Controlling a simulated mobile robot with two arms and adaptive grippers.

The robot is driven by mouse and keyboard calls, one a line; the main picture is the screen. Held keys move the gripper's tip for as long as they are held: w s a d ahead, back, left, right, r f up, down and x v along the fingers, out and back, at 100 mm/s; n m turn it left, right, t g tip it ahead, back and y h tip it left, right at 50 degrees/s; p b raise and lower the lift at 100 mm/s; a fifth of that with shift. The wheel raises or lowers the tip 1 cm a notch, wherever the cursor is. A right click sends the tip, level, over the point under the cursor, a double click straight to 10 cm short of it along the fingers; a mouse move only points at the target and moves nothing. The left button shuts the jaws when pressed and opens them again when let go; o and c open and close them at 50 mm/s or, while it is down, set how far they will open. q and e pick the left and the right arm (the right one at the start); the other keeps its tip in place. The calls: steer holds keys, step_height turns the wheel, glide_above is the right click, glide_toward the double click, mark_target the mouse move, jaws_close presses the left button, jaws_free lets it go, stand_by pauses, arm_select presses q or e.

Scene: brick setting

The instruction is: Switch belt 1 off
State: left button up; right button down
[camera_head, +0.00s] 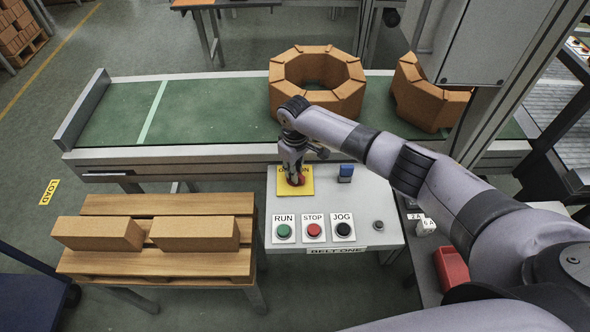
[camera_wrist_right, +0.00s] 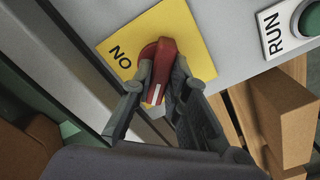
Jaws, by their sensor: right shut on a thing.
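The belt one panel (camera_head: 375,205) is a pale box in front of the green conveyor. On it a yellow plate (camera_head: 306,186) carries a red rotary switch (camera_head: 298,182). My right gripper (camera_head: 294,174) comes down over the switch and hides most of it. In the right wrist view the fingers (camera_wrist_right: 160,88) are shut on the sides of the red handle (camera_wrist_right: 163,60), which has a white mark on its end. The yellow plate (camera_wrist_right: 195,30) shows lettering beside the handle; part of it is hidden. My left gripper is not in view.
Green RUN (camera_head: 283,231), red STOP (camera_head: 314,230) and black JOG (camera_head: 344,229) buttons sit along the panel's front. The conveyor (camera_head: 210,112) carries brick rings. A pallet (camera_head: 160,205) with two bricks is at left.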

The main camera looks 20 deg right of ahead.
steer(key=c, duration=1.6)
jaws_free()
steer(key=shift+o, duration=0.2)
step_height(320, 180, up, 12)
